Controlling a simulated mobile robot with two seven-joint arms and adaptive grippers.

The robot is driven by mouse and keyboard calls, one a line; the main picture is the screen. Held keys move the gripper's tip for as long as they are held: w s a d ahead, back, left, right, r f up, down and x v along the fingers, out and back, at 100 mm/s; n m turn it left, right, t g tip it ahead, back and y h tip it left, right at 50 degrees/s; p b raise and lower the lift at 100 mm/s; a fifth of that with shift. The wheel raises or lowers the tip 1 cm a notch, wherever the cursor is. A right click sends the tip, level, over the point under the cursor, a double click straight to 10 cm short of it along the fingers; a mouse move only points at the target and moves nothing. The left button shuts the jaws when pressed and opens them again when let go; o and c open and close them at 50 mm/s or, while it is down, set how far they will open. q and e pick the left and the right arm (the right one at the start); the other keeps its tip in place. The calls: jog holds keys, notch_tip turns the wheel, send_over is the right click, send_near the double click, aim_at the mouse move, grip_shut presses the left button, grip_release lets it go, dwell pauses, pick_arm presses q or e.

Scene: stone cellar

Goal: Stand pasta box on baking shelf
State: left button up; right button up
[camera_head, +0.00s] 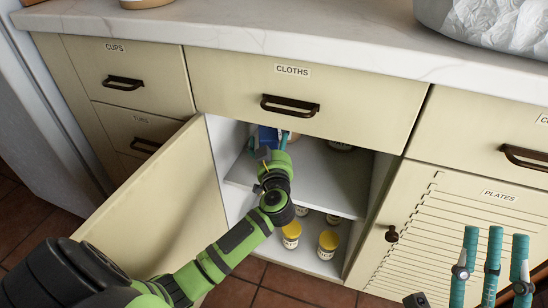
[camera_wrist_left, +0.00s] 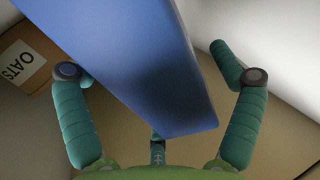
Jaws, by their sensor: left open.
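A plain blue box (camera_wrist_left: 150,65), which I take to be the pasta box, stands between the spread teal fingers of my left gripper (camera_wrist_left: 155,72) in the left wrist view. Gaps show between it and the side fingers; contact with the third finger is unclear. In the head view the blue box (camera_head: 268,137) is mostly hidden behind my left gripper (camera_head: 269,146), inside the open cabinet above its upper shelf (camera_head: 325,178). No baking label is visible. My right gripper (camera_head: 493,262) is open and empty at lower right, before the plates door.
The open cabinet door (camera_head: 160,200) stands left of my left arm. Yellow-lidded jars (camera_head: 328,244) stand on the cabinet floor. A box labelled OATS (camera_wrist_left: 25,65) is beside the left finger. The cloths drawer (camera_head: 300,95) is close above.

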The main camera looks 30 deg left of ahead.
pick_arm(q)
jog(key=p+v, duration=0.3)
jog(key=v, duration=0.8)
jog(key=shift+s+d, duration=0.2)
jog(key=shift+s, duration=0.05)
pick_arm(e)
jog(key=w+d+f+m+g+h, duration=0.1)
jog(key=f+g+h, duration=0.2)
jog(key=f, duration=0.3)
jog(key=w+d+f+m+g+h, duration=0.1)
jog(key=w+d+f+g+h, duration=0.1)
jog(key=f+g, duration=0.2)
jog(key=w+d+f+m+g+h, duration=0.1)
jog(key=w+d+f+g+h, duration=0.1)
jog(key=f, duration=0.8)
jog(key=shift+w+g+h, duration=0.25)
jog(key=shift+g+h, duration=0.55)
